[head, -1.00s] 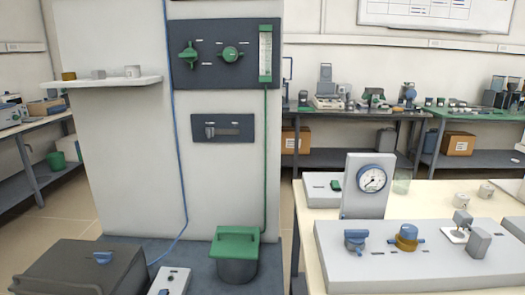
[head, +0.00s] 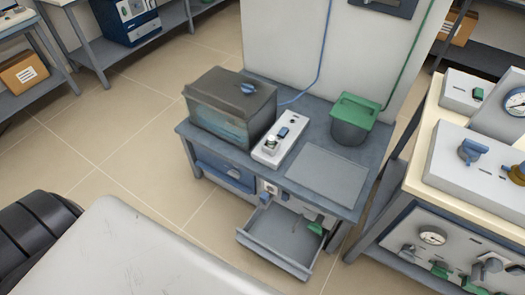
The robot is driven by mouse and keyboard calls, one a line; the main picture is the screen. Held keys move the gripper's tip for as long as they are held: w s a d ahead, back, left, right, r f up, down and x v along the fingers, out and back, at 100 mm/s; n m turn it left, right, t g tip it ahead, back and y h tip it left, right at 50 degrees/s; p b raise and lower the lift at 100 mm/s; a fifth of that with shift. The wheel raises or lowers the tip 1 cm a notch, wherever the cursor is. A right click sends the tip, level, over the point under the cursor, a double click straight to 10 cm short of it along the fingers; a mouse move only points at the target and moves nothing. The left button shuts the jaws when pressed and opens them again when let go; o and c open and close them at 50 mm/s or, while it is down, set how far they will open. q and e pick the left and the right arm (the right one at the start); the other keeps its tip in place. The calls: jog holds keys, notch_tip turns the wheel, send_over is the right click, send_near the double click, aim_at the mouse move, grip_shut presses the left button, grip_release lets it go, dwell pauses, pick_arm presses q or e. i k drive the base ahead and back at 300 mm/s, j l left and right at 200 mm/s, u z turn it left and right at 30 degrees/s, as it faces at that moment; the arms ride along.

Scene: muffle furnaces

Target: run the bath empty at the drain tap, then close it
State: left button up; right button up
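The bath (head: 215,125) is a clear-sided tank with a dark lid and a blue knob on top. It stands at the left end of a grey bench, and bluish liquid shows through its front side. Below the bench top, a small pale fitting with a blue part (head: 267,192) sits near the front edge. A green-handled fitting (head: 316,228) shows at the right side of an open drawer. I cannot tell which of these is the drain tap, or whether it is open. Neither of my grippers shows.
A control box (head: 281,139) and a green-lidded pot (head: 352,118) stand on the bench (head: 345,208). The drawer (head: 272,250) juts out in front. A panel table (head: 415,205) with gauge and valves stands close on the right. Tiled floor (head: 120,140) is free at the left.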

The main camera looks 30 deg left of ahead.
aim_at(314, 228)
jog(key=k+j+u, duration=0.2)
jog(key=k, duration=0.35)
jog(key=k+j+u, duration=0.15)
jog(key=k, duration=0.35)
jog(key=j, duration=0.1)
